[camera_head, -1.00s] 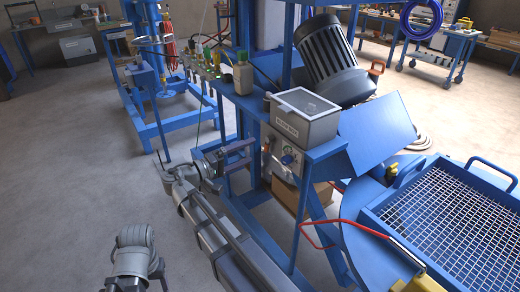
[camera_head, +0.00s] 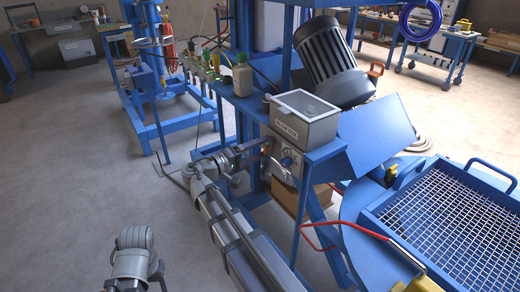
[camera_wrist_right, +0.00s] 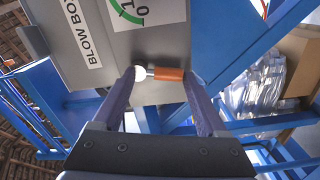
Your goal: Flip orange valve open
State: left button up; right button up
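The orange valve handle (camera_wrist_right: 168,74) sticks out below the blow box panel (camera_wrist_right: 90,30) in the right wrist view, with a silver stem and a pale round end at its left. My right gripper (camera_wrist_right: 160,78) is open, its two dark fingertips on either side of the handle; the right fingertip is close to the orange end, and I cannot tell if they touch. In the head view my right gripper (camera_head: 263,149) reaches the front of the grey control box, where only a small bit of orange shows. Of my left arm only a grey part shows at bottom left; its gripper is out of view.
A cardboard box (camera_head: 291,197) sits below. A red bent handle (camera_head: 340,224) and a mesh-covered blue tub (camera_head: 372,210) lie to the right. Floor at left is clear.

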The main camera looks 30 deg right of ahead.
jog(key=c, duration=1)
jog(key=shift+o, duration=0.2)
jog(key=shift+s+f+n, duration=0.1)
jog(key=shift+s+n, duration=0.05)
jog(key=shift+n, duration=0.6)
jog(key=shift+s+n, duration=0.15)
jog(key=shift+n, duration=0.6)
jog(key=o, duration=1.4)
jog(key=shift+a, duration=0.15)
jog(key=a, duration=0.7)
jog(key=shift+s+a, duration=0.3)
jog(key=shift+s, duration=0.05)
